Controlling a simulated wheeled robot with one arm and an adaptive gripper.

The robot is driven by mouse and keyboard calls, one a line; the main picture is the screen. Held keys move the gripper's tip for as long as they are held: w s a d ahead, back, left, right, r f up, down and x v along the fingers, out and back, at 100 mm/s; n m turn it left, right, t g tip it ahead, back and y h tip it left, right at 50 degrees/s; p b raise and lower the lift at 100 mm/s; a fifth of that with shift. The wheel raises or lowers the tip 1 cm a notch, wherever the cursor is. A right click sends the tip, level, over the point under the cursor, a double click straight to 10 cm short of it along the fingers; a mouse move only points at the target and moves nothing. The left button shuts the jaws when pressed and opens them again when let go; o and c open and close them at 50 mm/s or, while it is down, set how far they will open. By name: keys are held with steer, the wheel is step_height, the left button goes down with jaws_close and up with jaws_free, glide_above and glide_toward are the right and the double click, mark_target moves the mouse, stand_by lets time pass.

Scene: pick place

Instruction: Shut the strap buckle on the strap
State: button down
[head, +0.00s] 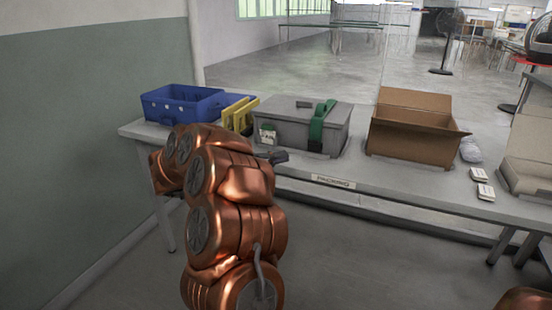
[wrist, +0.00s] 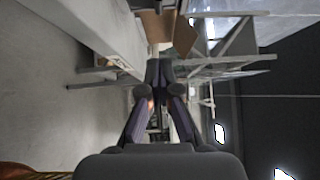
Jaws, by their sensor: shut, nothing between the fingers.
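A green strap (head: 320,122) runs over the lid and down the front of a grey case (head: 285,133) on the table. A small dark patch shows near the strap's lower front end; I cannot tell whether it is the buckle, or whether a buckle is open or shut. My gripper (head: 280,157) is in front of the case's lower edge in the head view, left of and apart from the strap. In the wrist view my gripper (wrist: 158,75) has its fingertips together with nothing between them. The strap cannot be made out in the wrist view.
On the table (head: 405,178), a blue crate (head: 183,106) and a yellow item (head: 239,113) stand left of the case. An open cardboard box (head: 410,135) stands to its right, then a crumpled clear item (head: 470,150) and small white boxes (head: 479,174).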

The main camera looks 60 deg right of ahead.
mark_target(316, 143)
steer(key=x, duration=0.2)
steer(key=w+x, duration=0.1)
steer(key=x, duration=0.2)
steer(key=d+b+x, duration=0.1)
steer(key=x, duration=0.2)
steer(key=shift+w+d+r, duration=0.1)
steer(key=shift+d, duration=0.05)
steer(key=shift+w+d, duration=0.15)
steer(key=shift+d, duration=0.7)
steer(key=shift+r, duration=0.1)
